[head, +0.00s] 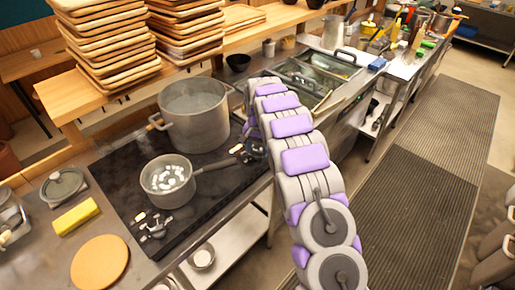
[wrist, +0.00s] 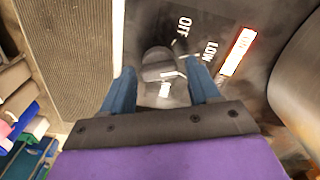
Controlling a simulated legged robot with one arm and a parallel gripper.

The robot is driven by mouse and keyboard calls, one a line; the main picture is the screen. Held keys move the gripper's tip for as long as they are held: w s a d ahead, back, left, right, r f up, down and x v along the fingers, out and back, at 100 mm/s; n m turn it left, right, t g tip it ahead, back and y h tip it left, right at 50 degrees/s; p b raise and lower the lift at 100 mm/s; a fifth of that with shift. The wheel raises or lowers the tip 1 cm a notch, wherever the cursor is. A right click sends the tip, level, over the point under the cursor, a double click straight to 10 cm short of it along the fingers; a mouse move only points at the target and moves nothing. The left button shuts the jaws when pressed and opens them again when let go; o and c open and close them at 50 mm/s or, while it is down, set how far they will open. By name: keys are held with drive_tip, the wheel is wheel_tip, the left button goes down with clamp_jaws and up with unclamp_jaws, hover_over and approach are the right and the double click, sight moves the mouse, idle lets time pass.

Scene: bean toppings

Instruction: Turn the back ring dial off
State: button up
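In the wrist view a round grey dial (wrist: 160,72) sits on the dark stovetop. White OFF and LOW labels and a lit red label (wrist: 238,52) are beside it. My gripper (wrist: 159,70) is open, with one blue finger on each side of the dial; I cannot tell whether they touch it. In the head view my arm reaches down to the far right end of the black stovetop (head: 110,182), beside the large pot (head: 195,115). My gripper there (head: 250,150) partly hides that dial and its labels.
A saucepan (head: 168,183) with white pieces in it stands in front of the large pot, its handle pointing toward my gripper. Another dial (head: 153,226) is at the stovetop's near end. The aisle at right is clear.

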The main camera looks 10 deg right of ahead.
drive_tip(key=c, duration=0.8)
drive_tip(key=shift+c, duration=0.2)
drive_tip(key=shift+r+n+p, duration=0.1)
drive_tip(key=shift+n+p, duration=0.3)
drive_tip(key=shift+p, duration=0.1)
drive_tip(key=n+p, duration=0.3)
drive_tip(key=shift+n, duration=0.4)
drive_tip(key=shift+w+n+p, duration=0.1)
drive_tip(key=shift+n+p, duration=1.3)
drive_tip(key=shift+n, duration=0.8)
drive_tip(key=o, duration=1.1)
drive_tip(key=shift+c, duration=0.2)
